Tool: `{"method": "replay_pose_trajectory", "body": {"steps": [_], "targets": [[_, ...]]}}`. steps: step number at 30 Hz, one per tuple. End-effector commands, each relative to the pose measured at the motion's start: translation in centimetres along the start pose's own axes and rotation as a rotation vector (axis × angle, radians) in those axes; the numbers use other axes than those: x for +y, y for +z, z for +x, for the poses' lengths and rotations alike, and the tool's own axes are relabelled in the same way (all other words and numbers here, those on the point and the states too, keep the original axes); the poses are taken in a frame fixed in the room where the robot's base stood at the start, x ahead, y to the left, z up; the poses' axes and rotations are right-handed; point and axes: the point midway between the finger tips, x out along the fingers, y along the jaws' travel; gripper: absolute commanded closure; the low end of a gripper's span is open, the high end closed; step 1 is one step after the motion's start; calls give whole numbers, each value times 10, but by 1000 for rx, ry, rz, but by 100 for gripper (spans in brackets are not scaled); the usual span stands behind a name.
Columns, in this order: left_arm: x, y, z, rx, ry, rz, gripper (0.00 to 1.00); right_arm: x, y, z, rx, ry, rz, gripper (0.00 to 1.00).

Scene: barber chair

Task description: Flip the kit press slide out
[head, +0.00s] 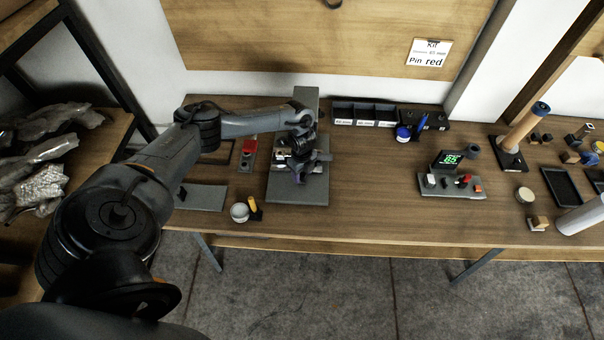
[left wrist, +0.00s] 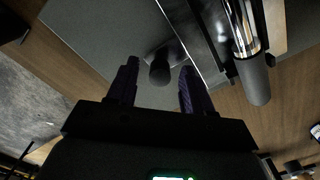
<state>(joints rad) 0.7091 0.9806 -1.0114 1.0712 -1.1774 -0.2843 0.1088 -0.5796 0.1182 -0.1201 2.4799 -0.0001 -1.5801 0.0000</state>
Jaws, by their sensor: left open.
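The kit press has a grey base plate (head: 300,193) on the bench, with a tall grey upright (head: 306,97) behind. My left arm reaches over it, and my left gripper (head: 304,170) is low over the base, hiding much of the slide. In the left wrist view my left gripper (left wrist: 160,68) is open, with one dark purple finger on each side of a dark round knob (left wrist: 160,72). The knob is around the fingertips' level; I cannot tell whether either finger touches it. A shiny metal cylinder with a dark grey end (left wrist: 253,75) lies to the right. My right gripper is not seen.
A red button block (head: 249,147) stands left of the press. Black bins (head: 364,112) are behind right. A lit display unit (head: 450,160) stands farther right, with bare bench between.

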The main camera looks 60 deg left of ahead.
Motion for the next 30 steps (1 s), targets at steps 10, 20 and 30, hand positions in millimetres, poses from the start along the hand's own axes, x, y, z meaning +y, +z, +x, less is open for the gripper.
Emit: {"method": "replay_pose_trajectory", "body": {"steps": [10, 20, 30], "targets": [[0, 0, 5, 0, 0, 1, 49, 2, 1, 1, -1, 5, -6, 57], [0, 0, 5, 0, 0, 1, 92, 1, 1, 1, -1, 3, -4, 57], [1, -1, 4, 0, 1, 1, 100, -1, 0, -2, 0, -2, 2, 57]]}}
